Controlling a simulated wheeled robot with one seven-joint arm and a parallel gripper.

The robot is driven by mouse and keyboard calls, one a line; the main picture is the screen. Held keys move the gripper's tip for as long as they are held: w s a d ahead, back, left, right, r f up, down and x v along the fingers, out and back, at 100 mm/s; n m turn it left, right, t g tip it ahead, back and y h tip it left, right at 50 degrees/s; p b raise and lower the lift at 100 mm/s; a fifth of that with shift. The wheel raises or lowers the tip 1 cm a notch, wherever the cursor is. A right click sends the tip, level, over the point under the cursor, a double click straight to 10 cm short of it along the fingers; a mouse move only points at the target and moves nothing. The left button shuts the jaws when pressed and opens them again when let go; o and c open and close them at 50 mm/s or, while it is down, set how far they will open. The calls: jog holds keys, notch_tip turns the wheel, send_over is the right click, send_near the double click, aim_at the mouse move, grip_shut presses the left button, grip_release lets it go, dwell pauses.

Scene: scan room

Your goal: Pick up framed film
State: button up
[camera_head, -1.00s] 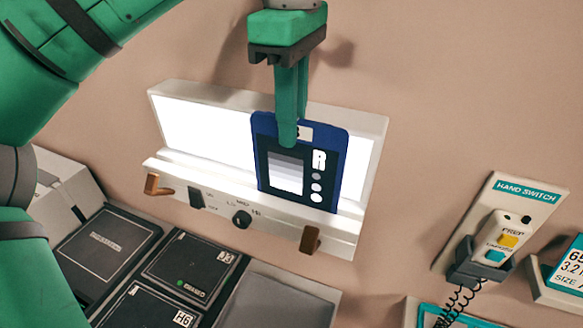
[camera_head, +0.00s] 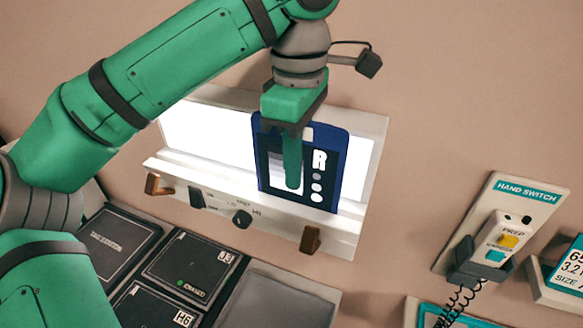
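The framed film (camera_head: 327,178) is a blue-framed dark plate with a pale panel, a white R and several round dots. It stands upright on the ledge of the lit white light box (camera_head: 205,140). My gripper (camera_head: 292,182) points down in front of the film and covers its middle. From this view the fingers overlap into one green strip, so their gap is hidden. I cannot tell whether they touch the film.
A hand switch (camera_head: 500,240) on a wall plate with a coiled cord is at the right. Dark square cassettes (camera_head: 190,267) lie at lower left. Brown clips (camera_head: 310,240) and a knob (camera_head: 242,219) stick out from the light box front.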

grip_shut()
notch_tip(320, 180, up, 10)
dwell(0.6)
jog(key=shift+w, duration=0.1)
dwell(0.4)
